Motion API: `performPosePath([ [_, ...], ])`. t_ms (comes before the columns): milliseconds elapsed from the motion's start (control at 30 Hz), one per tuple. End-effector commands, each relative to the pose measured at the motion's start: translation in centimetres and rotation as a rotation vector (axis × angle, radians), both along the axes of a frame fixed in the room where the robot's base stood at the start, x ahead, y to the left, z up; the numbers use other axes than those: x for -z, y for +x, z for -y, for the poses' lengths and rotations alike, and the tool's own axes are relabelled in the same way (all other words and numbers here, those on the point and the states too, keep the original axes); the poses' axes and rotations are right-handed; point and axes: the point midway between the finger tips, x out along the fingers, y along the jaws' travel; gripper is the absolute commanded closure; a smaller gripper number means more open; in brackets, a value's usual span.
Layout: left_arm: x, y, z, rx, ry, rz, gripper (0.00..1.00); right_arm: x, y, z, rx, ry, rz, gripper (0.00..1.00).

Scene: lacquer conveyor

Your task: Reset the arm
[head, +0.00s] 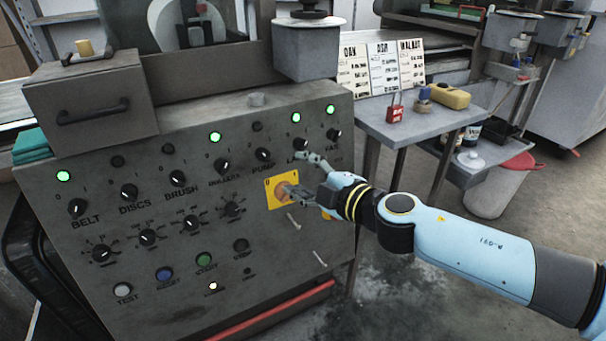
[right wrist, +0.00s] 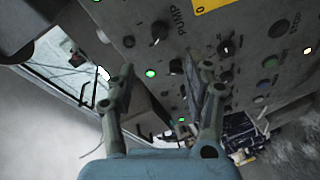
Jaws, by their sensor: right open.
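My right gripper (head: 303,177) is at the right part of the grey control panel (head: 120,240), its arm coming in from the right. Its fingers are spread, with one high near the lamp switches and one low, overlapping the yellow plate (head: 271,202) with its orange-brown knob (head: 286,190). In the right wrist view the open fingers (right wrist: 165,72) hold nothing, and the panel's knobs lie beyond them. The yellow plate (right wrist: 210,4) shows there only at the top edge. I cannot tell whether a fingertip touches the panel. My left gripper is not in view.
The panel carries black knobs, several lit green lamps and coloured buttons such as blue (head: 164,274) and green (head: 204,260). A side table (head: 425,122) with a red padlock (head: 395,113) stands behind my arm. A pale bin (head: 495,190) is beyond. Floor below my forearm is clear.

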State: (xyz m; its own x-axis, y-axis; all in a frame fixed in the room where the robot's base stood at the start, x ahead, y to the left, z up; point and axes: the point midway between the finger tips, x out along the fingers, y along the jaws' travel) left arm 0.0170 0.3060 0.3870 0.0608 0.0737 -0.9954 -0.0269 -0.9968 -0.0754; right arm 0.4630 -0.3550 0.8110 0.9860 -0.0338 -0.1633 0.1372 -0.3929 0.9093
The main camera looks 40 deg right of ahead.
Motion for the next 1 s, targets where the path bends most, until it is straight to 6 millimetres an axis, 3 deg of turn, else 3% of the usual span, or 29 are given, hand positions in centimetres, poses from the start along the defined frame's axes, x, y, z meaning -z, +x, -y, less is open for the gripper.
performPosePath([
  [367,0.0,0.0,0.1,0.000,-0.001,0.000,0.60,0.2,0.0,-0.3,0.005,0.013,-0.001,0.48],
  [467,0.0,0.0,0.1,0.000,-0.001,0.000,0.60,3.1,-0.8,-0.1,0.036,0.053,-0.053,0.48],
  [567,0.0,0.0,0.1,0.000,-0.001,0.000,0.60,8.9,-2.8,0.6,0.107,0.158,-0.160,0.48],
  [667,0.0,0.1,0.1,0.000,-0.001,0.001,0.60,16.3,-6.5,1.1,0.210,0.285,-0.303,0.48],
  [800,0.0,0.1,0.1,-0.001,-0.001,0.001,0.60,25.8,-13.6,0.9,0.373,0.446,-0.505,0.48],
  [867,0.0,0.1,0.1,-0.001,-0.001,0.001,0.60,29.3,-17.2,0.5,0.445,0.510,-0.592,0.48],
  [1000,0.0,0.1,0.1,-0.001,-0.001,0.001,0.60,36.2,-26.7,-1.2,0.621,0.636,-0.790,0.48],
])
